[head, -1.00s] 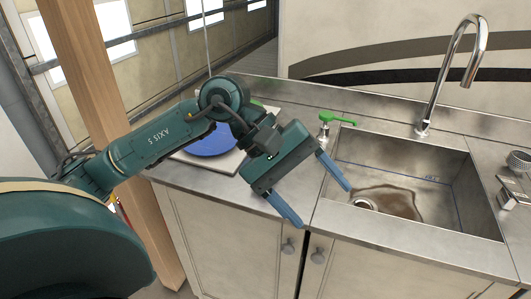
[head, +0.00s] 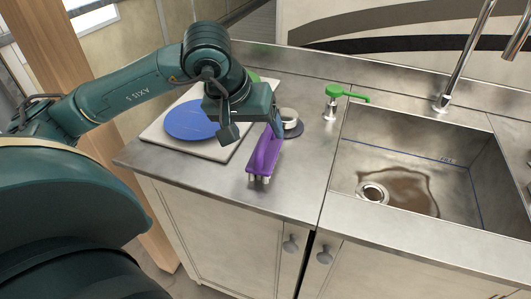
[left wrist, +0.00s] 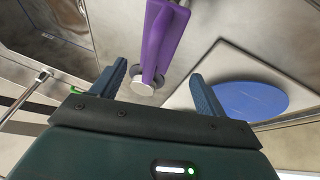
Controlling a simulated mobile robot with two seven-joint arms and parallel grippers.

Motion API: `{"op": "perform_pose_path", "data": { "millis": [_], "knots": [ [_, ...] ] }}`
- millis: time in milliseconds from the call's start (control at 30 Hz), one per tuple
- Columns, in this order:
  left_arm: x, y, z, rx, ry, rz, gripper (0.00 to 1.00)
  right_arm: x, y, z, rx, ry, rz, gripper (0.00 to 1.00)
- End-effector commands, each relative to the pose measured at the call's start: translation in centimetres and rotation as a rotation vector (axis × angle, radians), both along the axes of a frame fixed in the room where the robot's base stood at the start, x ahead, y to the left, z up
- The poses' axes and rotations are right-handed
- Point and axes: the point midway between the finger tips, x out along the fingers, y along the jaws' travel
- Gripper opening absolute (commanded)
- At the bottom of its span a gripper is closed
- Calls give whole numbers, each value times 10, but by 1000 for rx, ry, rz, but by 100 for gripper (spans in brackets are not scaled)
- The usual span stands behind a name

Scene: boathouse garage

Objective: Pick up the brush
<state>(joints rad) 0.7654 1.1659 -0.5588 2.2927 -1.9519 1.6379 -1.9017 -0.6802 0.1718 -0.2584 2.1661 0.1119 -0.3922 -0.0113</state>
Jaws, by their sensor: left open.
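A purple brush (head: 264,153) lies on the steel counter left of the sink, with pale bristles at its near end. My left gripper (head: 268,121) is over its far end, open, and partly hides it. In the left wrist view the purple brush (left wrist: 160,38) runs from the top edge down towards the gap between the two blue fingers of my left gripper (left wrist: 158,70). The fingers stand apart with nothing held between them. I cannot tell if they touch the brush. My right gripper is not in view.
A silver round piece (head: 289,119) with a dark base stands close right of the brush. A blue plate (head: 192,119) rests on a white board (head: 157,134) to the left. A green-topped dispenser (head: 333,97) and the sink (head: 357,218) are to the right. Counter nearer the front is clear.

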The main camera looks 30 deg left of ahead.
Motion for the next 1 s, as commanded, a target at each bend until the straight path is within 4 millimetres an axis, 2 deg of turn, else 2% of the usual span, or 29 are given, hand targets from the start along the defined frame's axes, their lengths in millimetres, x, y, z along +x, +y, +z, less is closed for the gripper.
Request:
{"op": "perform_pose_path", "data": {
  "millis": [167, 500, 767, 1000],
  "knots": [
    [6, -2, -10, -3, 2, -1, 74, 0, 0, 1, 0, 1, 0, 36],
    [28, -7, -48, -2, 2, -1, 74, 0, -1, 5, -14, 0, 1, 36],
    [29, -7, -51, -2, -1, -1, 74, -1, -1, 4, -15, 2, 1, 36],
    [29, -7, -51, -2, -1, -1, 55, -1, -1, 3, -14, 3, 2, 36]
  ]
}}
